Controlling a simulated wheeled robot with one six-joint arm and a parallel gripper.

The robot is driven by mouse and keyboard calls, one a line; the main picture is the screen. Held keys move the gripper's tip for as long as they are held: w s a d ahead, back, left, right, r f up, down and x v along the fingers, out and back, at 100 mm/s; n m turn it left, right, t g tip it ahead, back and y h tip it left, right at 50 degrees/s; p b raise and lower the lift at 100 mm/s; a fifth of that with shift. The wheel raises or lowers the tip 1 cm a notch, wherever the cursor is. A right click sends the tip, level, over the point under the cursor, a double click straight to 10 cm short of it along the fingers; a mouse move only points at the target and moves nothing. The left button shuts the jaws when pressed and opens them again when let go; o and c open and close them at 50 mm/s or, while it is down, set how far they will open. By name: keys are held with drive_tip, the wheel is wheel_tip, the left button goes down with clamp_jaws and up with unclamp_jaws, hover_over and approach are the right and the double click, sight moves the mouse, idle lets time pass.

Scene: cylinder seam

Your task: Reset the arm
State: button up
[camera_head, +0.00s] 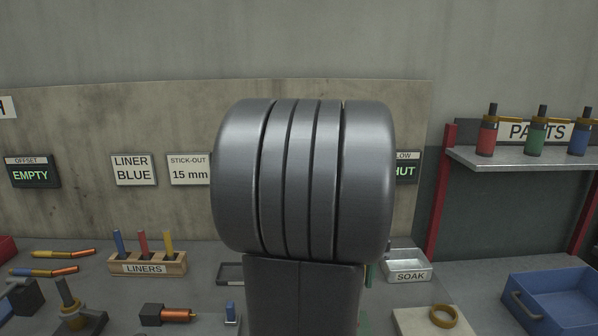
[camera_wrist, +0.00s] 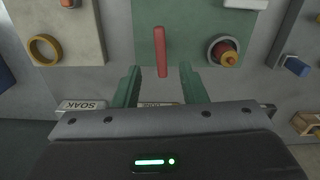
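My arm fills the middle of the head view and hides what lies behind it. My gripper (camera_wrist: 161,72) is not visible there. In the wrist view its two green fingers stand apart, with nothing gripped between them. A thin red bar (camera_wrist: 160,45) shows on or above a green mat (camera_wrist: 188,20), in line with the gap between the fingers. I cannot tell its height from the mat.
In the wrist view, a brass ring (camera_wrist: 44,50) lies on a pale board, and a round red-and-brass part (camera_wrist: 225,52) sits right of the bar. The head view shows a liner rack (camera_head: 147,268), soak tray (camera_head: 411,272), blue bin (camera_head: 553,291) and parts shelf (camera_head: 520,158).

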wheel_tip(320, 180, up, 4)
drive_tip(key=r, duration=0.1)
wheel_tip(320, 180, down, 14)
drive_tip(key=shift+s+f, duration=0.1)
drive_tip(key=shift+f, duration=0.05)
drive_tip(key=shift+n, duration=0.4)
drive_tip(key=shift+d+n, duration=0.15)
drive_tip(key=shift+n, duration=0.55)
drive_tip(key=shift+w+d+n, duration=0.1)
drive_tip(key=shift+n, duration=0.65)
drive_tip(key=shift+w+d+n, duration=0.1)
drive_tip(key=shift+n, duration=0.65)
drive_tip(key=shift+s+r, duration=0.1)
drive_tip(key=shift+r, duration=0.1)
